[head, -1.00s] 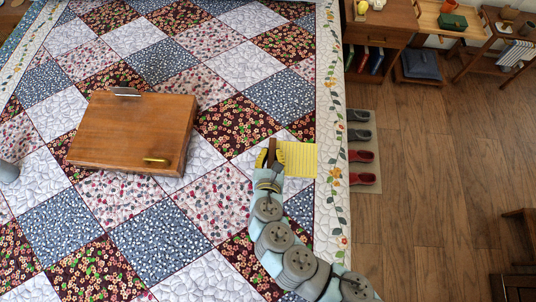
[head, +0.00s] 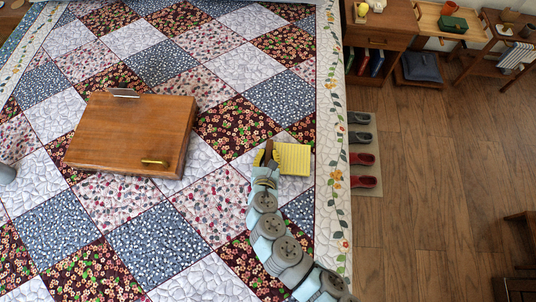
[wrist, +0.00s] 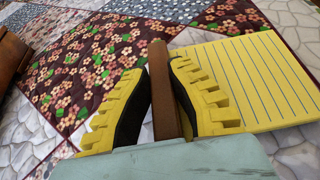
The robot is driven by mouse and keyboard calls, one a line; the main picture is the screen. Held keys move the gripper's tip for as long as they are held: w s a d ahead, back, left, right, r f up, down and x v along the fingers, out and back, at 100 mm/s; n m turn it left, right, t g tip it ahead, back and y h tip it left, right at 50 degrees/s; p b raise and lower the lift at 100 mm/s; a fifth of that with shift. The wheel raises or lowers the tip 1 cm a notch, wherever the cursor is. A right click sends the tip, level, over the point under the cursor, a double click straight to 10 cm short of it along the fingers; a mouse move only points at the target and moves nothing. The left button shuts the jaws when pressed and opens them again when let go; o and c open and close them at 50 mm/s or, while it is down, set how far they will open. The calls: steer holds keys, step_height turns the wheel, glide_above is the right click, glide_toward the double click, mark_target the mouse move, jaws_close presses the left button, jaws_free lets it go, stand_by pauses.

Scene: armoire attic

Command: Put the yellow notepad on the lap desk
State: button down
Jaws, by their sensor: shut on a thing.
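The yellow notepad (head: 294,160), lined in blue, is over the quilt near the bed's right edge, its lined face up. My gripper (head: 266,158) is at its left side, shut on a brown upright strip that looks like the notepad's binding. In the wrist view my gripper (wrist: 160,95) has its yellow-and-black fingers on both sides of this strip, and the notepad (wrist: 250,75) extends to the right. The brown wooden lap desk (head: 125,130) lies on the quilt to the left, apart from the gripper. Whether the notepad touches the quilt is hard to tell.
The lap desk bears a metal clip (head: 124,92) at its far edge and a brass-coloured bar (head: 155,162) near its front right corner. The patchwork quilt (head: 225,190) between gripper and lap desk is clear. A grey object (head: 6,173) is at the left edge.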

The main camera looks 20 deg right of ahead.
steer(key=shift+f, duration=0.25)
steer(key=c, duration=1.1)
jaws_free()
steer(key=shift+c, duration=0.2)
steer(key=shift+a, duration=0.1)
steer(key=v, duration=1.1)
steer(key=shift+s, duration=0.25)
steer(key=o, duration=0.3)
steer(key=shift+s+a+r, duration=0.1)
steer(key=shift+s+a, duration=0.1)
